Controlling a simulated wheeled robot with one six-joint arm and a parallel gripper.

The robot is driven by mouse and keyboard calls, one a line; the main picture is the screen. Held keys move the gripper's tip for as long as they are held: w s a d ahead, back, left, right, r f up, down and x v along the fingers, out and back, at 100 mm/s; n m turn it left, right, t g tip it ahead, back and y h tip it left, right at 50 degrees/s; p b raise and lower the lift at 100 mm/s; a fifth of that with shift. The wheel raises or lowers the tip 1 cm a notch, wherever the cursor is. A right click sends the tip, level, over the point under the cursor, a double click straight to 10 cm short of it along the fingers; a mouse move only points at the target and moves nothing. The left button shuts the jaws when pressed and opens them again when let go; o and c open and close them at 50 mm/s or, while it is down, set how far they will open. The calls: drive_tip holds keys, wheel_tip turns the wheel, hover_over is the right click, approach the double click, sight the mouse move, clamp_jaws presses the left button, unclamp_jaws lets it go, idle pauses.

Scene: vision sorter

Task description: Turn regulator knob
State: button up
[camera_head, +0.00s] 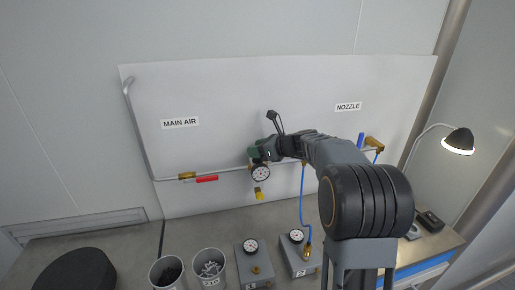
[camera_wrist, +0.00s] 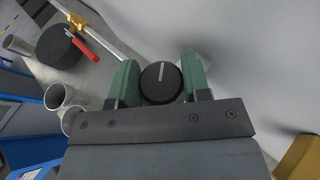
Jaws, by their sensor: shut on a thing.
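The regulator knob (camera_wrist: 161,84) is a round black knob with a pale line on its top, seen between the green fingers in the wrist view. My gripper (camera_wrist: 160,80) is shut on it, with one finger at each side. In the head view, my gripper (camera_head: 262,150) is at the pipe on the white panel, and it hides the knob there. A round white gauge (camera_head: 261,173) sits just below my gripper, with a yellow part (camera_head: 259,194) under it.
A red-handled valve (camera_head: 206,179) is on the pipe at left. A blue-handled valve (camera_head: 361,139) is at right, below the NOZZLE label (camera_head: 348,107). Two buckets (camera_head: 209,267) and two gauge boxes (camera_head: 254,265) stand below. A lamp (camera_head: 459,141) is at right.

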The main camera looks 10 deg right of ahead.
drive_tip(key=n+g+y+p, duration=0.2)
drive_tip(key=n+g+p, duration=0.1)
drive_tip(key=p, duration=0.1)
drive_tip(key=shift+r+n+g+y, duration=0.15)
drive_tip(key=shift+n+g+y, duration=0.15)
drive_tip(key=shift+n, duration=0.1)
drive_tip(key=shift+n+g+y+p, duration=0.3)
drive_tip(key=shift+n+g+p, duration=0.5)
drive_tip(key=shift+g+p, duration=0.1)
drive_tip(key=shift+f, duration=0.2)
drive_tip(key=o, duration=0.9)
drive_tip(key=shift+r, duration=0.1)
drive_tip(key=b+v, duration=0.2)
drive_tip(key=v, duration=1.1)
drive_tip(key=shift+d+r, duration=0.1)
drive_tip(key=shift+d, duration=0.25)
